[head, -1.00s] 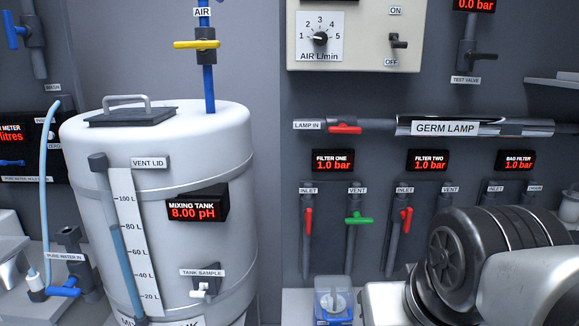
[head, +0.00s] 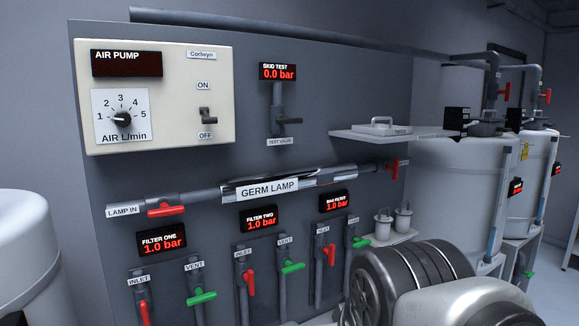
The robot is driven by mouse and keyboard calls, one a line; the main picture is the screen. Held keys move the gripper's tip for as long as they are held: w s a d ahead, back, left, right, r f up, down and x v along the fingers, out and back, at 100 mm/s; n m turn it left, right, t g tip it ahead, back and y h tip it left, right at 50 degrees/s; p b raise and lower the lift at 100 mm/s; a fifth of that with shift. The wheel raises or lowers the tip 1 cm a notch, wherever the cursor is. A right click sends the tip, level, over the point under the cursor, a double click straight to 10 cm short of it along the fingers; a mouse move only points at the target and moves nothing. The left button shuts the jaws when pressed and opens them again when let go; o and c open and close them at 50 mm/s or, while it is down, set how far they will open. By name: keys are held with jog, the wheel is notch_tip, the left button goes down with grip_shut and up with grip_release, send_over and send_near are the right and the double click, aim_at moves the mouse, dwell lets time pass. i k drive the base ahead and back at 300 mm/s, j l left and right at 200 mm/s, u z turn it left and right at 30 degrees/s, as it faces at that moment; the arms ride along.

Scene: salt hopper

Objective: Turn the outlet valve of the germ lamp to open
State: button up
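The germ lamp (head: 268,189) is a shiny tube on the grey wall panel, sloping up to the right in the head view. At its right end, a red valve handle (head: 394,169) stands roughly upright, across the line of the pipe. Its small label is too small to read. At the left end, by the LAMP IN label, another red handle (head: 166,209) lies along the pipe. Part of my arm shows at the lower right. My gripper is not in view, and nothing of mine touches either lamp valve.
A shelf with a tray (head: 382,127) juts out above the right lamp valve. Below it, a small ledge holds two white cups (head: 403,219). Filter valves with red and green handles (head: 292,268) line the lower panel. White tanks (head: 455,190) stand at the right.

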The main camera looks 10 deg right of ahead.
aim_at(394, 168)
jog(key=l+z, duration=0.15)
jog(key=z, duration=0.3)
jog(key=i+l+z, duration=0.1)
jog(key=z, duration=0.3)
